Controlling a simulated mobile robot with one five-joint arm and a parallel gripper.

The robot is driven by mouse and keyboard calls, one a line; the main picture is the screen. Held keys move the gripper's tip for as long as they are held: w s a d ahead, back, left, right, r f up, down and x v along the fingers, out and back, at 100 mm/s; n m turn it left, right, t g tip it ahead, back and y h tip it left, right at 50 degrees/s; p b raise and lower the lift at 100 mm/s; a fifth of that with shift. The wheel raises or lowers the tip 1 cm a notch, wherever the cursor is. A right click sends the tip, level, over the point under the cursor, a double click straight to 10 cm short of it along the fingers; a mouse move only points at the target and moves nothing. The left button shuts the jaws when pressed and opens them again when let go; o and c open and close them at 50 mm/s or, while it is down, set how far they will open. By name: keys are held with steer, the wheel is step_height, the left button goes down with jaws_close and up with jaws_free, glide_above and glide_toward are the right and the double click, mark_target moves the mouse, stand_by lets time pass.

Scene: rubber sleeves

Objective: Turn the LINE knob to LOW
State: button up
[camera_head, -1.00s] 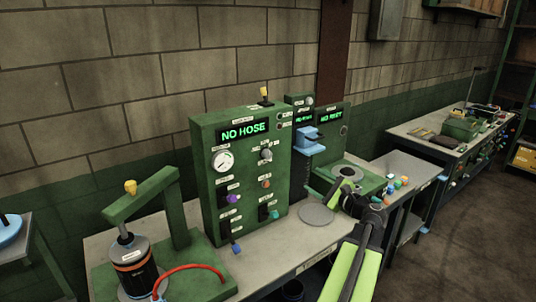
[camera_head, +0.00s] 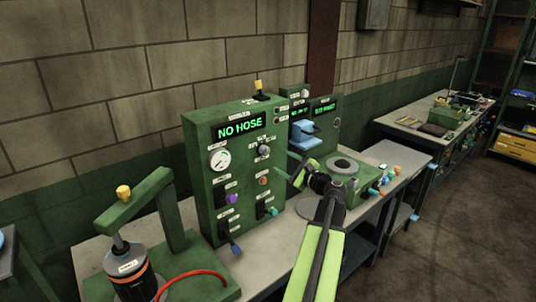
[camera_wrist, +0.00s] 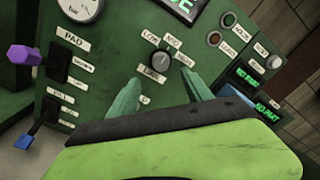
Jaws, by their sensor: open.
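The LINE knob (camera_head: 264,150) is a small grey round knob on the upright green panel (camera_head: 205,178), below the display reading NO HOSE. In the wrist view the knob (camera_wrist: 161,59) has its LINE label just below and several small position labels around its upper side. I cannot tell which label its mark faces. My gripper (camera_wrist: 161,82) is open, its two green fingers spread below and either side of the knob, apart from it and with nothing between them. In the head view my gripper (camera_head: 290,168) is just right of the panel's knob column.
A pressure gauge (camera_head: 219,159) is left of the knob. A clamp stand with a black cylinder (camera_head: 133,279) is at left. A blue-topped device (camera_head: 306,135) stands behind my gripper.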

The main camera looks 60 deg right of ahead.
mark_target(267, 152)
steer(key=x, duration=1)
steer(key=shift+d, duration=0.1)
steer(key=shift+s, duration=0.1)
steer(key=shift+c, duration=0.2)
